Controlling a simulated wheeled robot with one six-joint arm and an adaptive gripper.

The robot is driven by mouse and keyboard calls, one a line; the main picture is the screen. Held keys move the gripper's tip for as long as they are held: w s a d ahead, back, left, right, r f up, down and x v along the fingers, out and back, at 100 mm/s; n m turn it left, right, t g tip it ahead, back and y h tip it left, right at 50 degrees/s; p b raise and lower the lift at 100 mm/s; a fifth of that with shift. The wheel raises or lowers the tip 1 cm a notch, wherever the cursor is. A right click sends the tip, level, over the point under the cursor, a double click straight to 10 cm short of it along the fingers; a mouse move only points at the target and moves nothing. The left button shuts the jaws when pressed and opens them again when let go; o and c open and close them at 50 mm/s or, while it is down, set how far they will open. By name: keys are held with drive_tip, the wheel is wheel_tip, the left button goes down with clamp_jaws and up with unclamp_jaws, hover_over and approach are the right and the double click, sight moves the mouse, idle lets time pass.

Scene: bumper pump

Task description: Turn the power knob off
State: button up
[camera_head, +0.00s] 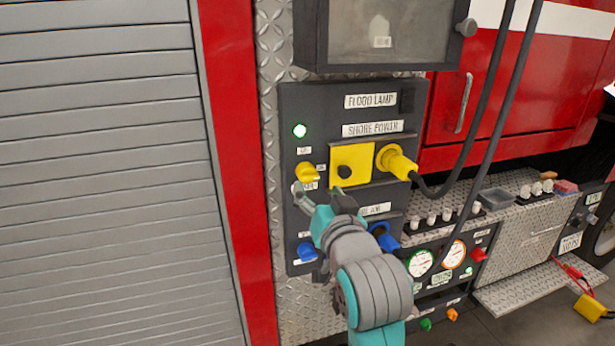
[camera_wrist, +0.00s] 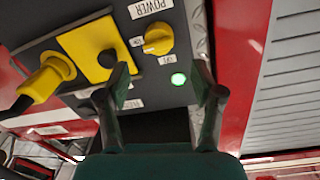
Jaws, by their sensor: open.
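The yellow power knob (camera_head: 306,173) sits on the dark control panel (camera_head: 345,105), below a lit green lamp (camera_head: 299,131). In the wrist view the knob (camera_wrist: 158,38) shows beneath the POWER label (camera_wrist: 150,8), with small position labels beside it; its exact setting is hard to read. The green lamp (camera_wrist: 178,79) is lit there too. My gripper (camera_head: 317,192) is in front of the panel, just below the knob in the head view. In the wrist view its fingers (camera_wrist: 167,82) are spread apart and empty, with the knob beyond their tips and not between them.
A yellow plate with a black button (camera_head: 351,165) and a yellow plug (camera_head: 396,163) with a black cable are right of the knob. A grey cabinet (camera_head: 385,30) juts out above. A grey roller shutter (camera_head: 100,170) is at left.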

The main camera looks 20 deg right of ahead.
sight(310, 177)
drive_tip(key=w, duration=0.7)
drive_tip(key=shift+w+d, duration=0.25)
drive_tip(key=shift+w, duration=0.05)
drive_tip(key=c, duration=1.1)
